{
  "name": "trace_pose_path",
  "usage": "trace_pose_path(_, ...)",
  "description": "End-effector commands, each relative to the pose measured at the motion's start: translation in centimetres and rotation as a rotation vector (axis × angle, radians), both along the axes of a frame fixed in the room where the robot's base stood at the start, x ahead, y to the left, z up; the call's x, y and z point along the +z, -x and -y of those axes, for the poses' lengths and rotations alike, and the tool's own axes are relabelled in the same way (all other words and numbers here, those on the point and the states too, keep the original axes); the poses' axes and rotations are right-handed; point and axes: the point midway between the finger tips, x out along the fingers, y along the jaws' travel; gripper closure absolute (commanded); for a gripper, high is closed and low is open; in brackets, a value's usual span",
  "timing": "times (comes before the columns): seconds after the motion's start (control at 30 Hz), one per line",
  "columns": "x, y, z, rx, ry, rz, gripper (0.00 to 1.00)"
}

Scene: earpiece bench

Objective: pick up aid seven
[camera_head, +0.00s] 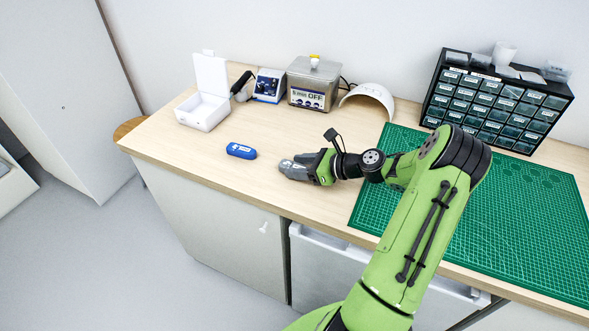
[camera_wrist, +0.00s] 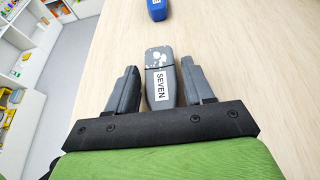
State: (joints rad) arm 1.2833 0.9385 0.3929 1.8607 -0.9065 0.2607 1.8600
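Aid seven (camera_wrist: 160,88) is a grey, elongated piece with a white label reading SEVEN and a speckled far end. In the wrist view it lies on the wooden bench between the two fingers of my gripper (camera_wrist: 160,68). A narrow gap shows on each side of it, so my gripper is open around it. Its near end is hidden by the gripper body. In the head view my gripper (camera_head: 296,167) is low over the bench, and aid seven is hard to tell apart from the grey fingers there.
A blue case (camera_head: 241,151) lies left of my gripper; part of it shows in the wrist view (camera_wrist: 157,10). A white open box (camera_head: 203,112), a metal cleaner (camera_head: 313,83) and a white arch (camera_head: 371,93) stand behind. A green mat (camera_head: 500,210) and drawer cabinet (camera_head: 492,108) are right.

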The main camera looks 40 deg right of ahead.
Motion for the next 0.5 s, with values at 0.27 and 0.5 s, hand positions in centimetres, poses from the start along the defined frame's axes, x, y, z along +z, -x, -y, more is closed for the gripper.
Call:
trace_pose_path(0.27,0.03,0.02,0.01,0.0,0.001,0.0,0.9)
trace_pose_path(0.5,0.55,0.01,0.02,0.001,0.001,0.002,0.9)
